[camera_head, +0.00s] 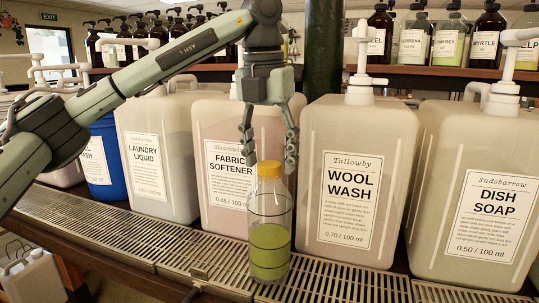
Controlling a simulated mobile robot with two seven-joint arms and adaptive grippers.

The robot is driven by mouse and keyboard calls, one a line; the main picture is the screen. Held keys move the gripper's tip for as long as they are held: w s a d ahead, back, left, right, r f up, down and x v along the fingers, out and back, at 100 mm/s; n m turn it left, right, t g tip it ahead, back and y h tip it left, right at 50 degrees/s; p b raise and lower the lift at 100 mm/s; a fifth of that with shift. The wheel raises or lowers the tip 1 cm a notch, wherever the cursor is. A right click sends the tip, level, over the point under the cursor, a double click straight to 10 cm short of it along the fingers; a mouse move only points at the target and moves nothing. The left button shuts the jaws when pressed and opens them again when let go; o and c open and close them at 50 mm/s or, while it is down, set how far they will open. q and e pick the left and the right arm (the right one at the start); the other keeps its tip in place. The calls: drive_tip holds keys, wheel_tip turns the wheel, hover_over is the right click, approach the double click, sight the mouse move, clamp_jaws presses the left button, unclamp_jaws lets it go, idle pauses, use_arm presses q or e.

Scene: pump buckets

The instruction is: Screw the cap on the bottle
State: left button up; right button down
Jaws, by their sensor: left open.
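A clear bottle (269,225) with green liquid in its lower half stands upright on the metal drip grate, in front of the gap between the fabric softener and wool wash containers. A yellow-orange cap (269,169) sits on the bottle's top; how tightly it is seated cannot be told. My left gripper (268,165) comes down from above with its fingers apart, one on each side of the cap. No clear contact between fingers and cap shows. My right gripper is not in view.
Large pump containers stand behind the bottle: laundry liquid (155,150), fabric softener (215,190), wool wash (357,180) and dish soap (475,200). The slotted grate (345,287) runs along the counter front. A dark post (323,50) rises behind.

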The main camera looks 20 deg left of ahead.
use_arm(q)
drive_tip(key=n, duration=0.5)
drive_tip(key=shift+y+b, duration=0.3)
drive_tip(key=shift+r+n, duration=0.1)
drive_tip(key=shift+n, duration=0.8)
drive_tip(key=n, duration=0.3)
drive_tip(key=shift+n+y+p, duration=0.3)
drive_tip(key=n, duration=0.4)
drive_tip(key=shift+n+g, duration=0.3)
drive_tip(key=shift+g, duration=0.1)
drive_tip(key=c, duration=1.3)
